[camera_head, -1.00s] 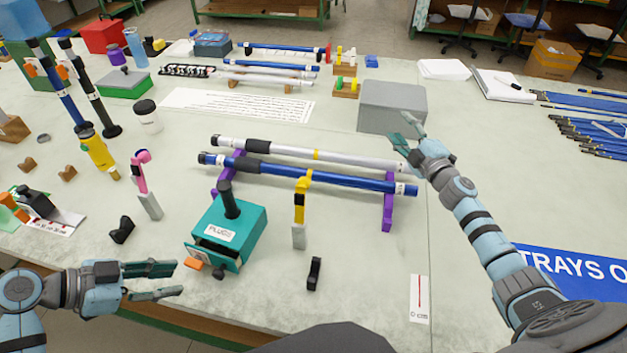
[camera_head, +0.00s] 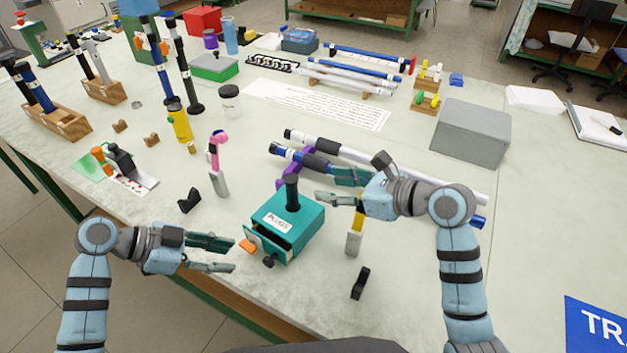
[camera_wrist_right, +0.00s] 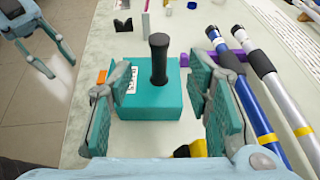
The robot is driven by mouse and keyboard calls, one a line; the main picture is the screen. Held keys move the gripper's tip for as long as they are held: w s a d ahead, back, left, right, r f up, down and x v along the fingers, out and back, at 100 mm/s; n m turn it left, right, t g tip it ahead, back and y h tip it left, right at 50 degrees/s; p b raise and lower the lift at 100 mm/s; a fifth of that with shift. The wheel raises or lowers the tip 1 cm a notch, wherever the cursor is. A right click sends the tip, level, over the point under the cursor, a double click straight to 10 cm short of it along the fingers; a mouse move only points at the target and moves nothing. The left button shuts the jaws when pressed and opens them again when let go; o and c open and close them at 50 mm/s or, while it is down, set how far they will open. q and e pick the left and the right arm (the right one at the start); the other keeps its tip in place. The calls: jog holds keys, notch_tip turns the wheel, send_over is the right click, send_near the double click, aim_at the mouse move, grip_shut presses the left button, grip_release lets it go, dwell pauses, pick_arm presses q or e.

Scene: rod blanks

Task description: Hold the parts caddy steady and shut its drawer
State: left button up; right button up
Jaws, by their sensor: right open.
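The teal parts caddy (camera_head: 307,224) stands on the table near its front edge, with an upright black handle (camera_head: 292,193) on top and a "PLUGS" label. Its drawer (camera_head: 268,244) is partly open toward the front left; a dark knob (camera_head: 268,262) is on the drawer front. My left gripper (camera_head: 232,255) is open and empty, just left of the drawer front and apart from it. My right gripper (camera_head: 328,186) is open to the right of the handle. In the right wrist view the caddy (camera_wrist_right: 150,100) and handle lie ahead between the open fingers, not touched.
An orange piece (camera_head: 247,245) is beside the drawer. A black holder (camera_head: 189,200) is to the left.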

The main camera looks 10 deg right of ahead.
aim_at(294, 179)
jog(key=x, duration=1.2)
jog(key=shift+w+a, duration=0.15)
jog(key=shift+c, duration=0.5)
